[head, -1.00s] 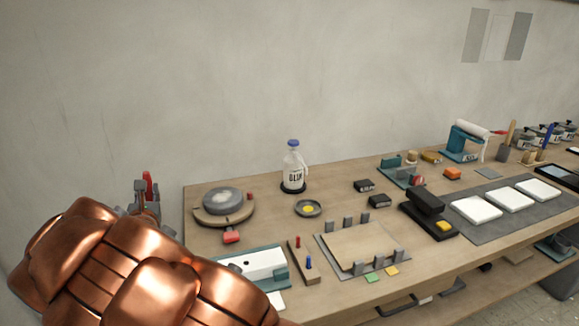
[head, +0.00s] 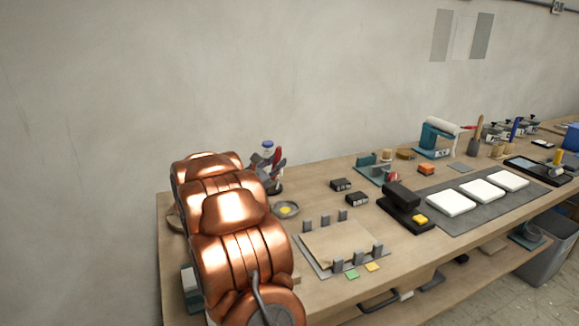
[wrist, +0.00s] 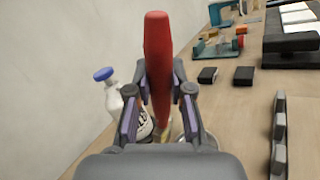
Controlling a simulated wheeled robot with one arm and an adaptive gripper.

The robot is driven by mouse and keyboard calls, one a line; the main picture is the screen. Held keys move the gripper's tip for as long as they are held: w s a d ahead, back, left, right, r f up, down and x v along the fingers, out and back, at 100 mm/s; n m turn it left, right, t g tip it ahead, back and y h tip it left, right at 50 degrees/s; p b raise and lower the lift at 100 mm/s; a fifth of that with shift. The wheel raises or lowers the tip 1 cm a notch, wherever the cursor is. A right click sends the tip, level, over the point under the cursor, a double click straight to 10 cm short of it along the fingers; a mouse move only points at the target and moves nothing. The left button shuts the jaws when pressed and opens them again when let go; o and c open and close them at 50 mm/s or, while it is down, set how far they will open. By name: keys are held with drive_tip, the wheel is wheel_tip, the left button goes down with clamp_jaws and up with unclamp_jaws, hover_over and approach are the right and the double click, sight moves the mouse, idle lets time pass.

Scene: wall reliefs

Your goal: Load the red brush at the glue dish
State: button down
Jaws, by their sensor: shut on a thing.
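My gripper (head: 268,166) is shut on the red brush (wrist: 158,60), whose red handle stands up between the fingers in the wrist view. The brush also shows as a small red piece in the head view (head: 277,155). Its lower end is mostly hidden by my gripper. The glue dish (head: 287,209) is a small grey round dish with yellow glue in it, on the bench just below and right of my gripper in the head view. In the wrist view it is mostly hidden behind the fingers. I cannot tell how high the brush is above it.
A white bottle with a blue cap (wrist: 113,92) stands close to the left of my gripper. Two black blocks (head: 349,191) lie right of the dish. A board with grey posts (head: 335,246) lies in front. Bare bench surrounds the black blocks.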

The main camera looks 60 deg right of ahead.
drive_tip(key=s+d+f+m+g+b, duration=0.1)
drive_tip(key=s+d+f+b, duration=0.1)
drive_tip(key=f, duration=0.4)
drive_tip(key=shift+s+d+f+g+b, duration=0.2)
drive_tip(key=shift+s+g+b, duration=0.15)
drive_tip(key=shift+s, duration=0.3)
drive_tip(key=shift+f+b, duration=0.4)
drive_tip(key=shift+f, duration=0.15)
idle(1.8)
wheel_tip(320, 180, up, 7)
drive_tip(key=p, duration=0.2)
drive_tip(key=shift+p, duration=0.4)
idle(0.4)
